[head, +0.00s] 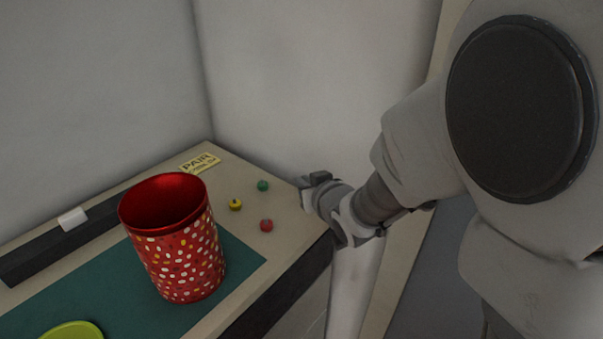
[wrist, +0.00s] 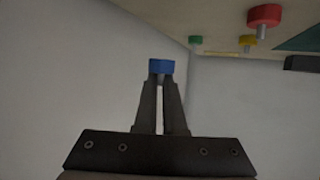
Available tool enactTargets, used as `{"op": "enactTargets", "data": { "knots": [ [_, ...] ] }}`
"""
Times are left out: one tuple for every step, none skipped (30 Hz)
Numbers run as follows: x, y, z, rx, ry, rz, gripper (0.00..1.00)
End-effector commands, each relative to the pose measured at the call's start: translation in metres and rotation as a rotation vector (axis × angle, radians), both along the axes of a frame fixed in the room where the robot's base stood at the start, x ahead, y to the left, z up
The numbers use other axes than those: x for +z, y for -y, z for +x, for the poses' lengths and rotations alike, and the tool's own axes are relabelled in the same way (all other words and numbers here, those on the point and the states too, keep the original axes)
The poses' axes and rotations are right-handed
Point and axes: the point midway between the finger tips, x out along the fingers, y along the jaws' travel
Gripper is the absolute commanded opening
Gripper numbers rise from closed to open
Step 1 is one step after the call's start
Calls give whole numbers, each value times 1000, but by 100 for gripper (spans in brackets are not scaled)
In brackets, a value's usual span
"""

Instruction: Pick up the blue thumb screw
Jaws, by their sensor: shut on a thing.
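The blue thumb screw (wrist: 161,67) is between the fingertips of my gripper (wrist: 161,80) in the wrist view. Its blue head shows at the finger ends, and the gripper is shut on it. In the head view my gripper (head: 308,190) is beside the right edge of the table, right of the small screws. The blue screw cannot be made out in the head view.
A green screw (head: 263,185), a yellow screw (head: 235,204) and a red screw (head: 266,225) stand on the table (head: 290,240). A red spotted cup (head: 180,255) stands on a teal mat (head: 245,262). Walls rise behind.

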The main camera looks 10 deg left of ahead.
Motion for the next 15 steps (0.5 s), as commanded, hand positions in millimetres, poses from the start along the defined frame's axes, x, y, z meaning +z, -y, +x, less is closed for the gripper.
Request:
{"op": "enactTargets", "data": {
  "knots": [
    [9, 10, -4, -4, 2, 4, 0],
    [11, 14, -7, -4, 3, 3, 0],
    [16, 20, -10, -4, 4, 4, 0],
    [19, 24, -12, -4, 4, 4, 0],
    [22, 28, -15, -4, 4, 4, 0],
    [26, 34, -18, -4, 4, 3, 0],
    [28, 38, -20, -4, 3, 3, 0],
    [31, 42, -22, -3, 4, 2, 0],
    [34, 47, -25, -4, 3, 3, 0],
    [37, 50, -27, -4, 3, 3, 0],
    [39, 53, -29, -3, 4, 3, 0],
    [41, 57, -31, -2, 3, 2, 0],
    [43, 60, -33, -2, 3, 2, 0],
    [45, 62, -34, -1, 3, 2, 0],
    [47, 65, -35, -3, 3, 3, 0]
  ]
}}
